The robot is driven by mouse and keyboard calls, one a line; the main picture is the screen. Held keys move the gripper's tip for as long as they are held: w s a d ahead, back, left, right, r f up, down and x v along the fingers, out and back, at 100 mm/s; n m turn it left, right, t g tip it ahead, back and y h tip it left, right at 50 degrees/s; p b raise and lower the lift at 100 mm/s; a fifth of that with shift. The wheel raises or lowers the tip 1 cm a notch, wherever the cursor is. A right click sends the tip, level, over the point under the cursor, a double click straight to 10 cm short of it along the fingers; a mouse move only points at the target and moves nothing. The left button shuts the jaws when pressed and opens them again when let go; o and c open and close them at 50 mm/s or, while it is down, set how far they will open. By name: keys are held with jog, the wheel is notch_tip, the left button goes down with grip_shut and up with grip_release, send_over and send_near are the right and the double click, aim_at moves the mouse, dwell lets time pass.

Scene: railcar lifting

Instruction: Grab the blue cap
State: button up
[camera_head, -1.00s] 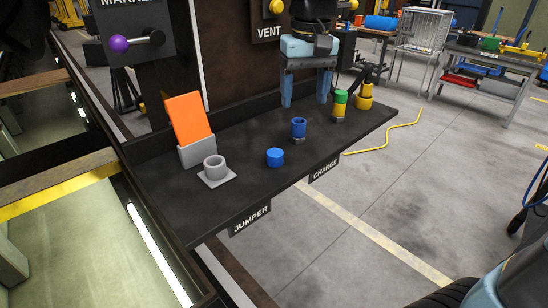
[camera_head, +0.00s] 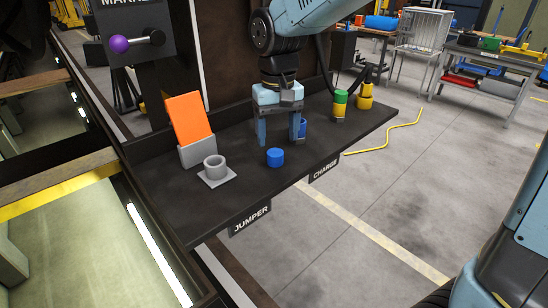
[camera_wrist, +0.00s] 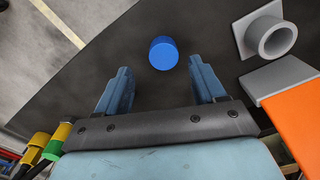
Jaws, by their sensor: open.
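The blue cap (camera_head: 275,157) is a short blue cylinder standing on the dark shelf (camera_head: 228,201) in front of my gripper (camera_head: 281,141). My gripper points down, its two fingers apart and empty, above or just behind the cap. In the wrist view the cap (camera_wrist: 163,53) lies just beyond the fingertips (camera_wrist: 158,76), roughly centred between them and not touching either.
A grey socket on a square plate (camera_head: 215,169) and an orange panel in a grey holder (camera_head: 189,121) stand left of the cap. A green-and-yellow cylinder (camera_head: 339,106) and a yellow fitting (camera_head: 365,97) stand to the right. The shelf's front edge is near the cap.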

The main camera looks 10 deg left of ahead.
aim_at(276, 153)
jog(key=shift+s+a+f, duration=0.15)
jog(key=shift+f, duration=2.45)
jog(key=shift+c, duration=0.2)
jog(key=c, duration=1.1)
